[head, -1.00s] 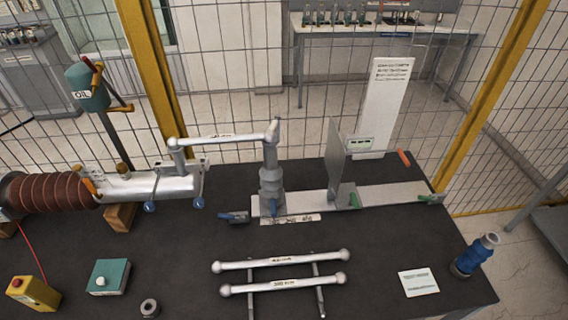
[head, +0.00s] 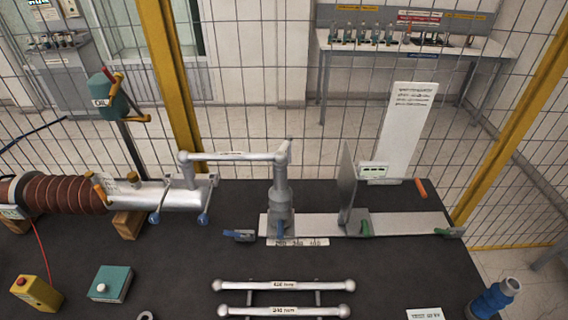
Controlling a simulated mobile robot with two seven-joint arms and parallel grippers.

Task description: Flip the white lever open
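No part is plainly marked as a white lever. A pale rod (head: 232,156) runs level from the bushing's clamp (head: 188,172) to the top of a grey post (head: 280,190). Small blue levers (head: 238,235) and green levers (head: 366,228) sit along the flat metal rail (head: 405,222). An orange handle (head: 421,187) sticks up behind the rail. Beside it a tall white board (head: 402,130) with printed text stands tilted. Neither of my grippers is in view.
The dark table (head: 180,270) has free room in front of the bushing (head: 65,190). Two ball-ended rods (head: 284,286) lie at the front. A wire fence (head: 300,120) closes off the back.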

